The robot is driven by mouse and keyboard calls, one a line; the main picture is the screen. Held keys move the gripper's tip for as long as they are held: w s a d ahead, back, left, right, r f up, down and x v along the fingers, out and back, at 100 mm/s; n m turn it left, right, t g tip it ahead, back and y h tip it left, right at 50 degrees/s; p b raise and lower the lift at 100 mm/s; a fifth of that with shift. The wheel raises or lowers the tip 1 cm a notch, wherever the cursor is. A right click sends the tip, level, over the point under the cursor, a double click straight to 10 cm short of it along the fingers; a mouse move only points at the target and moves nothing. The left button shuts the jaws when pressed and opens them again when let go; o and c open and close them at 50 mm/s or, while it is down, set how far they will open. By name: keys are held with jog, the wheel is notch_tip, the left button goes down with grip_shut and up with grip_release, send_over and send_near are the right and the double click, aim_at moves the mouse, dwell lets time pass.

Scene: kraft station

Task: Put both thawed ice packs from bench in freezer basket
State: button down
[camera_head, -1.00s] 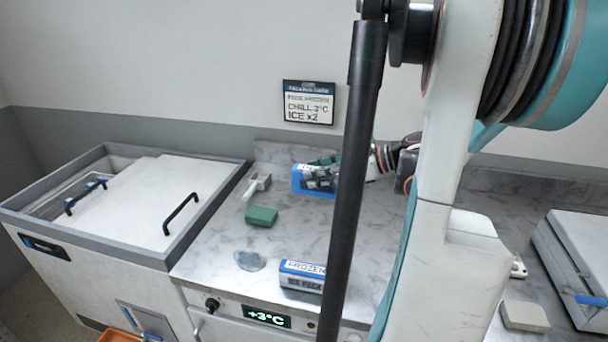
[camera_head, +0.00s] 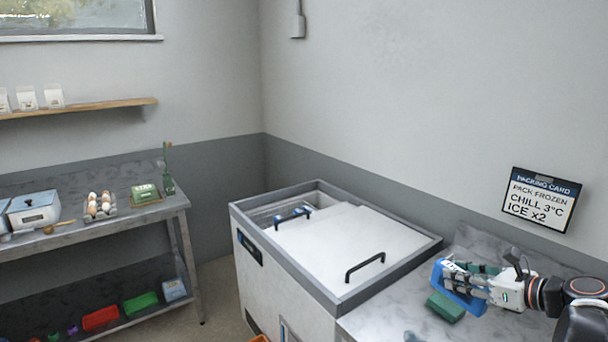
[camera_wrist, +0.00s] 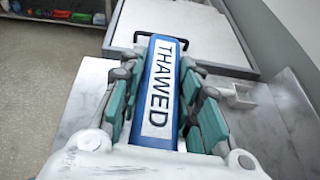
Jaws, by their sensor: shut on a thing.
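My gripper (camera_head: 480,284) is shut on a blue ice pack (camera_head: 450,287) above the right-hand bench, close to the wall. In the wrist view the pack (camera_wrist: 162,85) stands between the teal finger pads, its white label reading THAWED. The chest freezer (camera_head: 292,272) is left of the bench. Its white lid (camera_head: 335,240) covers most of the top and leaves a gap at the far left.
The lid has a raised black handle (camera_head: 365,267). A packing card (camera_head: 541,199) hangs on the wall. A table (camera_head: 110,222) with eggs and a scale stands left, with floor between.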

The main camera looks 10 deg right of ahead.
jog(key=w+a+f, duration=0.1)
jog(key=w+a, duration=0.3)
jog(key=a, duration=0.8)
jog(key=w+a+f+m+h, duration=0.1)
jog(key=w+a, duration=0.4)
jog(key=a, duration=0.8)
jog(key=shift+w, duration=0.15)
jog(key=shift+t, duration=0.3)
